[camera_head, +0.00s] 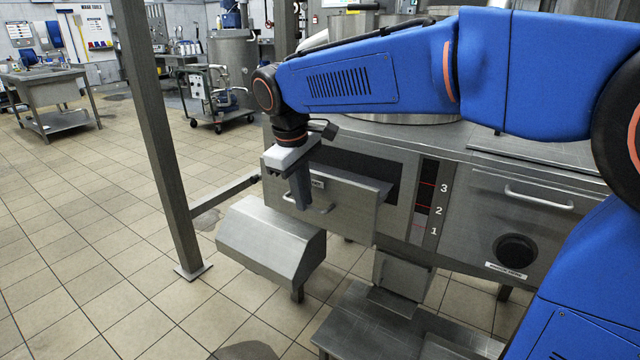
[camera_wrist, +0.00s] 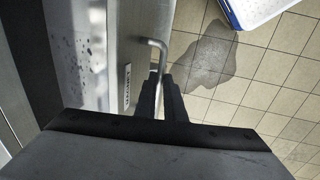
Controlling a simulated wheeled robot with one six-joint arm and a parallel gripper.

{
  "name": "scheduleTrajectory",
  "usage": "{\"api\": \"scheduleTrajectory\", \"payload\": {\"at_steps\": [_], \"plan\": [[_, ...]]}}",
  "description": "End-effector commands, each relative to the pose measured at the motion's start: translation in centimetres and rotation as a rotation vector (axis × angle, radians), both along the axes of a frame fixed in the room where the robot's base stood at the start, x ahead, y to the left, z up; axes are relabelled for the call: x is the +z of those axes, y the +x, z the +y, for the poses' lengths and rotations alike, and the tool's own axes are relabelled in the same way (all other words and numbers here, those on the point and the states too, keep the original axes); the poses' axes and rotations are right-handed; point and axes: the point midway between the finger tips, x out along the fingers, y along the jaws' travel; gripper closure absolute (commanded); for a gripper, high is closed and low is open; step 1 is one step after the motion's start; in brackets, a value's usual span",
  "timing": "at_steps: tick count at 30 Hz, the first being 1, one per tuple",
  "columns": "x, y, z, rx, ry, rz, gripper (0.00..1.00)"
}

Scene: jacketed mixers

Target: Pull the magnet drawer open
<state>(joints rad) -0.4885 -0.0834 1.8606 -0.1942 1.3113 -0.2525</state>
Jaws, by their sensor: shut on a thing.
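The magnet drawer (camera_head: 350,210) is a steel box front standing out from the machine, with a dark opening above and behind it. It is partly open. Its bar handle (camera_head: 322,208) is on the front face, and the handle also shows in the wrist view (camera_wrist: 155,43). My gripper (camera_head: 301,204) points down at the drawer front and is shut on the handle. In the wrist view, the two dark fingers (camera_wrist: 162,85) close around the handle bar beside a white label. The fingers hide part of the handle.
A steel sloped housing (camera_head: 270,240) stands just below and in front of the drawer. A steel post (camera_head: 160,140) rises to the left. A handled panel (camera_head: 510,215) is on the right. A wet patch (camera_wrist: 205,58) and a blue-edged white tray (camera_wrist: 255,8) are on the floor side.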

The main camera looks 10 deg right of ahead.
Motion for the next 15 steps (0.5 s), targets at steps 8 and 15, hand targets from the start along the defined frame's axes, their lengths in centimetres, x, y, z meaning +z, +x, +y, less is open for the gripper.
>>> {"api": "scheduleTrajectory", "payload": {"at_steps": [8, 15], "plan": [[0.0, -3.5, 3.5, 0.003, 0.000, 0.000, 1.00], [0.1, -4.8, 4.8, 0.000, 0.001, -0.001, 1.00]]}}
